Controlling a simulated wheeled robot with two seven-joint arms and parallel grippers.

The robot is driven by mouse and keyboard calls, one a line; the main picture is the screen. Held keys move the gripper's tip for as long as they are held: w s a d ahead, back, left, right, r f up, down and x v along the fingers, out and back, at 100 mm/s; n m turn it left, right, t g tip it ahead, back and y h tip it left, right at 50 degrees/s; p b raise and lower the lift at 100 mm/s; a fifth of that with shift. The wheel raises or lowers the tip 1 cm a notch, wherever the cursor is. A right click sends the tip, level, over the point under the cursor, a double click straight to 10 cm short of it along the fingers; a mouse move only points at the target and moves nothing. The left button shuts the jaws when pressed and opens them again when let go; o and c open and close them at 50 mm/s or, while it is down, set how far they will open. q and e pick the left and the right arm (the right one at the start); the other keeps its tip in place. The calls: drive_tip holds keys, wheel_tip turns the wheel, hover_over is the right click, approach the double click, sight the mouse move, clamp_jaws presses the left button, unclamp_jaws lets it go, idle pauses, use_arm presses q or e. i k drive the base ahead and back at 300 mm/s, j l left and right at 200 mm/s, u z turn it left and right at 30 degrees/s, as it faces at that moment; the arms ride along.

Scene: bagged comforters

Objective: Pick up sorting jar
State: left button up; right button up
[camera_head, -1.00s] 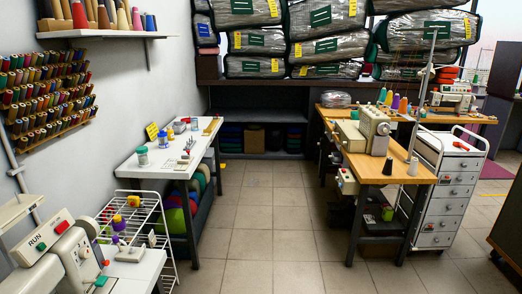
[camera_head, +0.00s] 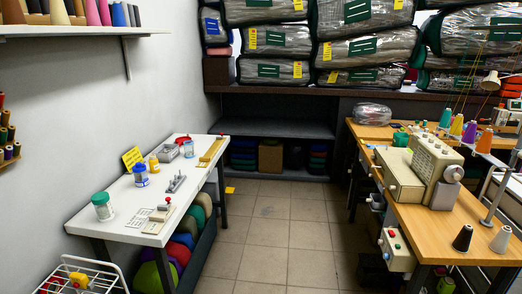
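Small jars stand upright on the white table (camera_head: 122,196) at the left. A clear jar with a green lid (camera_head: 103,206) is at the near left edge. A jar with a blue band and pale lid (camera_head: 141,174) stands farther back, with a small yellow-orange jar (camera_head: 154,164) beside it. I cannot tell which of them is the sorting jar. Neither of my grippers is in view.
A yellow sign (camera_head: 132,157), a grey tool (camera_head: 177,183) and a red-knobbed device (camera_head: 163,211) share the white table. A white wire rack (camera_head: 85,272) is at the near left. A wooden sewing table (camera_head: 470,225) stands right.

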sight(188, 145)
drive_tip(key=i+l+u, duration=0.1)
drive_tip(key=i+u, duration=0.2)
drive_tip(key=i, duration=0.15)
drive_tip(key=i+l+u, duration=0.2)
drive_tip(key=i+u, duration=0.15)
drive_tip(key=i+l+u, duration=0.45)
drive_tip(key=i+l, duration=0.6)
drive_tip(key=i+l+u, duration=0.1)
drive_tip(key=i+l, duration=0.55)
drive_tip(key=l, duration=0.15)
